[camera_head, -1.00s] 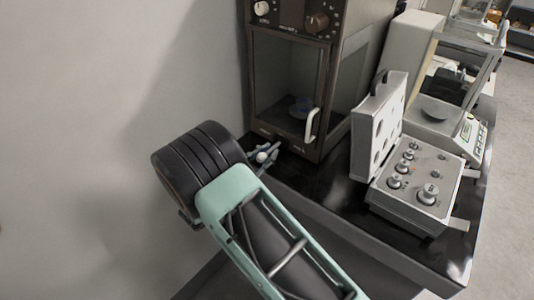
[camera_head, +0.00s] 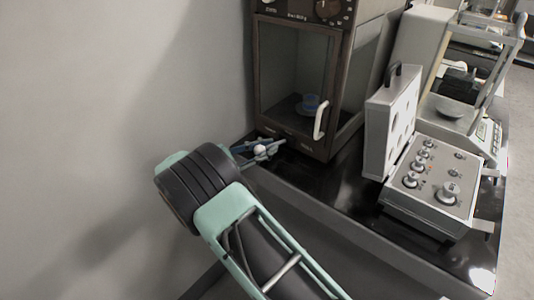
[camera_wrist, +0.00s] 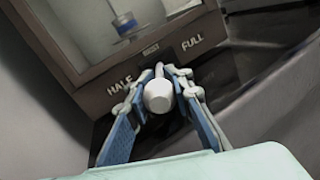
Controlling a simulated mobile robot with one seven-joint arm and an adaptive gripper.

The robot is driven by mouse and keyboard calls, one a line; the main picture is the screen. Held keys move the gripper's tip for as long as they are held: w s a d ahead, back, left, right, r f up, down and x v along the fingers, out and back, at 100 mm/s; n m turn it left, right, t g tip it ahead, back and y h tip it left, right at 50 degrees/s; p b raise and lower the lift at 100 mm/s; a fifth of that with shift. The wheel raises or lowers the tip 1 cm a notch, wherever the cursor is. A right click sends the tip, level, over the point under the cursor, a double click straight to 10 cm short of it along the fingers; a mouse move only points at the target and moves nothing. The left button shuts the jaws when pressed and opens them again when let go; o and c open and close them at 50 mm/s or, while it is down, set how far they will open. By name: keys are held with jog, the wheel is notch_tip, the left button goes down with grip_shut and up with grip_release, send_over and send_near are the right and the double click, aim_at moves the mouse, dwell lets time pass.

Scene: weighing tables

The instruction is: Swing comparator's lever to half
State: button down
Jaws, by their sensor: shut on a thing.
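The comparator (camera_head: 294,82) is a tall dark brown case with a glass front and a white door handle, standing at the left end of the black table. Its lever (camera_wrist: 158,94) ends in a white round knob, low at the front, and points out towards the wrist camera. The words HALF (camera_wrist: 119,86) and FULL (camera_wrist: 192,42) are printed on the base, left and right of the lever's root. My gripper (camera_wrist: 160,92) is shut on the lever's knob, one blue-grey finger on each side. In the head view, the knob (camera_head: 260,150) shows between the fingertips.
A blue-and-white object (camera_head: 310,102) stands behind the comparator's glass. An open grey case with several knobs (camera_head: 432,185) stands to the right on the black table (camera_head: 340,203). A balance with a round pan (camera_head: 449,108) stands behind it. A bare wall fills the left.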

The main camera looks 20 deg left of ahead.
aim_at(255, 152)
dwell(0.4)
jog(key=c, duration=1.7)
grip_release()
jog(key=shift+v, duration=3.75)
jog(key=shift+w+a, duration=0.1)
jog(key=shift+c, duration=0.3)
